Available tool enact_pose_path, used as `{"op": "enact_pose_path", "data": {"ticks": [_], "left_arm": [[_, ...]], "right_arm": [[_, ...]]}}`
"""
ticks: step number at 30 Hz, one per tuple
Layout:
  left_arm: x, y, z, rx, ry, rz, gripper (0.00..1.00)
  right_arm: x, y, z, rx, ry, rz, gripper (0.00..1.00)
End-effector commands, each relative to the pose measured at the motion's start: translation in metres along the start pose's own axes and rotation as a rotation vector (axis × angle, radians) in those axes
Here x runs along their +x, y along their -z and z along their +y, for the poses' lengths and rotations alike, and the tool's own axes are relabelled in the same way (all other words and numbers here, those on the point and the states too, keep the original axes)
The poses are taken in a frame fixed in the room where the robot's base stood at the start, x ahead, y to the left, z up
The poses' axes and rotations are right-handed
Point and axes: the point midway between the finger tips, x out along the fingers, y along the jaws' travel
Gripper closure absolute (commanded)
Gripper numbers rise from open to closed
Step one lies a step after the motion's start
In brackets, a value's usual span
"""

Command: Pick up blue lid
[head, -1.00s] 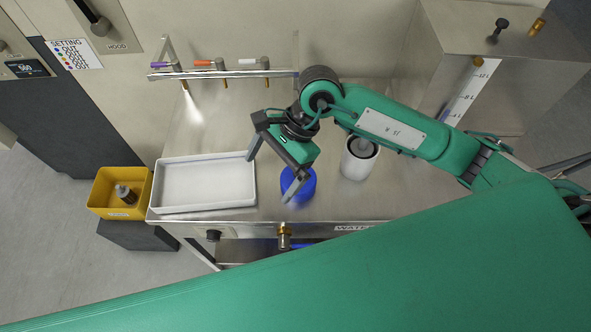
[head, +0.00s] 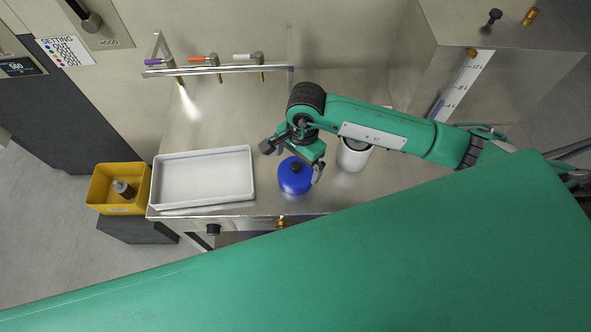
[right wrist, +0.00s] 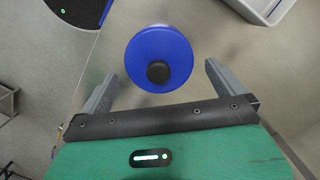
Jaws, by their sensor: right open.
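The blue lid (head: 296,177) is round with a black knob on top. It sits on the steel bench, just right of the white tray, and whatever is under it is hidden. In the right wrist view the lid (right wrist: 158,57) lies ahead of the fingers, roughly centred between them, with its knob facing the camera. My right gripper (head: 293,160) is open and empty over the lid's far side, one finger to each side of it. In the right wrist view both fingers of the gripper (right wrist: 157,80) are spread wider than the lid. My left gripper is not seen.
The white tray (head: 205,203) is left of the lid. A white cup (head: 354,155) stands to its right, partly under my arm. A rail with coloured taps (head: 215,69) runs along the back. A yellow bin (head: 103,185) holds a dark bottle (head: 123,189).

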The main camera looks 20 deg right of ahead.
Motion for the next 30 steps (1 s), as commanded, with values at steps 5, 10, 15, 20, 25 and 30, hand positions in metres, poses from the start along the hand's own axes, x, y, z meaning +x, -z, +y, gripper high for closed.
{"op": "enact_pose_path", "data": {"ticks": [5,10,15,20,25,30], "left_arm": [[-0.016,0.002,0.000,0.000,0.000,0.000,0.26],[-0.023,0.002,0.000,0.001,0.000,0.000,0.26],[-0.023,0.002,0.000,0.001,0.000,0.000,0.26],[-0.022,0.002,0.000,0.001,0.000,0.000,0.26],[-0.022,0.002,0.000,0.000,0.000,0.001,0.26],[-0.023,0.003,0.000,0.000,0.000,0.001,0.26]], "right_arm": [[0.018,-0.004,0.002,0.003,-0.005,-0.002,0.00],[0.041,-0.004,0.001,0.003,-0.003,-0.001,0.00],[0.049,-0.004,0.001,0.001,-0.001,0.000,0.00],[0.049,-0.004,0.001,0.001,0.000,0.000,0.02],[0.049,-0.004,0.001,0.001,0.000,0.000,0.35],[0.049,-0.004,0.001,0.001,0.000,0.000,0.47]]}}
